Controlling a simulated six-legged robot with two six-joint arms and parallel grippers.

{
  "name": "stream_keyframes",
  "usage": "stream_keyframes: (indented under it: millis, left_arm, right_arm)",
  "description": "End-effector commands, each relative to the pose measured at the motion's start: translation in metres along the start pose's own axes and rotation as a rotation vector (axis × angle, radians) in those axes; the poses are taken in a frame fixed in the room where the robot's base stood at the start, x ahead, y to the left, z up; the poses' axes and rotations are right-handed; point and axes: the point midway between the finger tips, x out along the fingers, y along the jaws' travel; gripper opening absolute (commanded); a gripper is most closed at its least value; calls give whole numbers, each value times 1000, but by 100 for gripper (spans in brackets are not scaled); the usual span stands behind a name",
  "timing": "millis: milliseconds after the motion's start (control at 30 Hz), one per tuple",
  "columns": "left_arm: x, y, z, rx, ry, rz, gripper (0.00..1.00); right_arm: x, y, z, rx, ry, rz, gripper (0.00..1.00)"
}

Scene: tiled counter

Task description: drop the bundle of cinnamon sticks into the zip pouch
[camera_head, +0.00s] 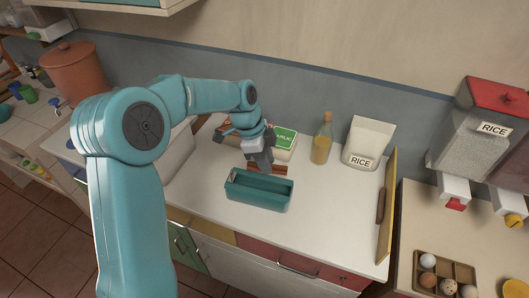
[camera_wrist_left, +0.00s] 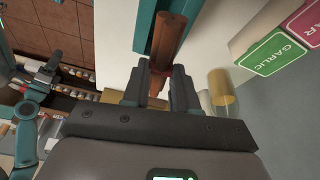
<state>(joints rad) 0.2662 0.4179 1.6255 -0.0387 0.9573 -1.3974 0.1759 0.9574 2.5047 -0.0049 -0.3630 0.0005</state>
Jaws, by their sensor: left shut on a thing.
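The bundle of cinnamon sticks (camera_wrist_left: 170,42) is brown and long, and sits between the finger pads in the left wrist view. It shows as a reddish-brown strip (camera_head: 279,169) under the fingers in the head view. My left gripper (camera_head: 261,165) is shut on it; the fingers also show in the left wrist view (camera_wrist_left: 160,88). The zip pouch (camera_head: 258,199) is a teal, long, open-topped case on the white counter, just in front of the bundle. Part of the pouch (camera_wrist_left: 144,32) shows beside the sticks in the left wrist view. My right gripper is not in view.
A garlic box (camera_head: 285,138) stands behind the gripper. An oil bottle (camera_head: 322,140) and a rice bag (camera_head: 368,143) stand to its right. A yellow board (camera_head: 387,210) stands at the right counter edge. The counter right of the pouch is clear.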

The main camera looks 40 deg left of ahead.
Motion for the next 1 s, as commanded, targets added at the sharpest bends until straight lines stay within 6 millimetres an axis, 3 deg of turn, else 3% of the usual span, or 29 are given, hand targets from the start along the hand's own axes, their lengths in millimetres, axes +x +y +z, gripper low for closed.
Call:
stream_keyframes:
  millis: [233, 733, 1000]
  left_arm:
    - [-3, -3, 7, 107, -1, 34, 0]
    - [37, -3, 17, 109, -2, 33, 0]
    - [42, -3, 19, 110, -2, 32, 0]
  right_arm:
    - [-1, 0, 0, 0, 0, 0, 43]
    - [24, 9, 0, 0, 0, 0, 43]
    - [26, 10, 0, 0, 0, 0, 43]
